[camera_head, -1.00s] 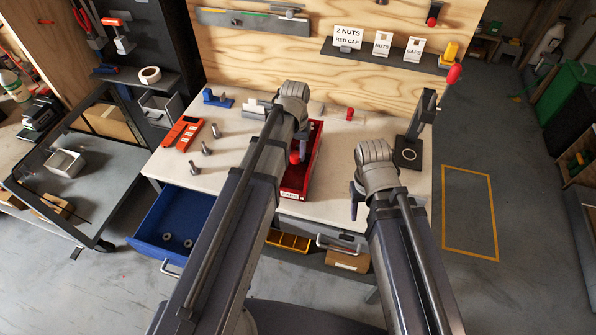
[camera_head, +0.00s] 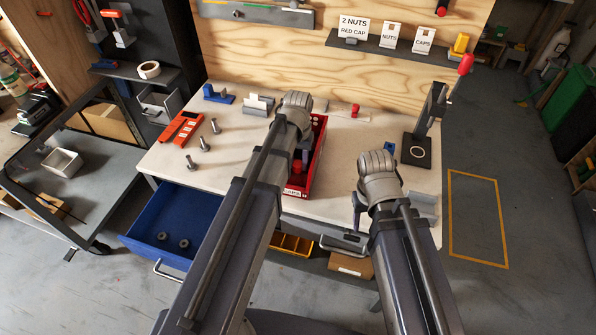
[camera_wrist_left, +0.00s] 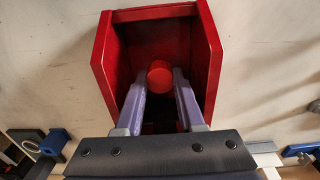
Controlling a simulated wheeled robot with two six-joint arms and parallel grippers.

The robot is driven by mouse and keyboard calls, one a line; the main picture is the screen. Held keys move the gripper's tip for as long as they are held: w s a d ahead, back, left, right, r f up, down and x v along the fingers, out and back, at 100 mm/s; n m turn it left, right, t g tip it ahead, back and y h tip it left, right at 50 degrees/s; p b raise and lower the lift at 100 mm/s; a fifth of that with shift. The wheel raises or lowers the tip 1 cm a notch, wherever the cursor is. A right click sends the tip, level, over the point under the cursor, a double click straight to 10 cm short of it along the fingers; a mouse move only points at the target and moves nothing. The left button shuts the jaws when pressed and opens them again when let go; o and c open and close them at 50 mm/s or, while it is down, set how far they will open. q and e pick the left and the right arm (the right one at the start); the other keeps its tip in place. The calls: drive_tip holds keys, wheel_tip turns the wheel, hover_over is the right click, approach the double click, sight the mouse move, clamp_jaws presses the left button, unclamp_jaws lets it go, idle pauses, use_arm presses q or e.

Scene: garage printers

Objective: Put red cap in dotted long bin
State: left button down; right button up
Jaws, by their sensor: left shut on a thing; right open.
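A long red bin (camera_head: 316,153) stands on the workbench, with a white caps label on its front end. Its open inside fills the middle of the left wrist view (camera_wrist_left: 211,60). A red cap (camera_wrist_left: 160,73) is between the fingertips of my left gripper (camera_wrist_left: 160,82), which is shut on it. The cap (camera_head: 297,169) is at the bin's near part, within its walls as seen from above; whether it touches the floor I cannot tell. My left arm hides part of the bin. My right gripper (camera_head: 357,205) is open and empty near the bench's front edge.
Another small red piece (camera_head: 355,110) lies behind the bin. Several bolts (camera_head: 204,143) and an orange holder (camera_head: 181,128) lie to the left. A black press (camera_head: 425,130) with a red knob stands at right. A blue drawer (camera_head: 165,225) is open below, holding nuts.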

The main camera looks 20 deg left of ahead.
sight(298, 164)
use_arm(q)
drive_tip(key=shift+f+b, duration=1.35)
drive_tip(key=shift+f, duration=0.3)
drive_tip(key=shift+f, duration=0.2)
drive_tip(key=c, duration=0.5)
unclamp_jaws()
drive_tip(key=shift+r, duration=0.1)
wheel_tip(298, 164, up, 12)
drive_tip(key=p, duration=1.2)
drive_tip(key=shift+r, duration=0.15)
drive_tip(key=s+d+m, duration=0.1)
drive_tip(key=s+d, duration=0.2)
drive_tip(key=s, duration=0.2)
drive_tip(key=s+d+m, duration=0.1)
drive_tip(key=s+d, duration=0.3)
drive_tip(key=s, duration=0.1)
drive_tip(key=s+d+m+y, duration=0.1)
drive_tip(key=s+d, duration=0.2)
drive_tip(key=s, duration=0.2)
drive_tip(key=shift+s+d+m, duration=0.15)
drive_tip(key=shift+d+m, duration=0.1)
drive_tip(key=shift+m, duration=0.15)
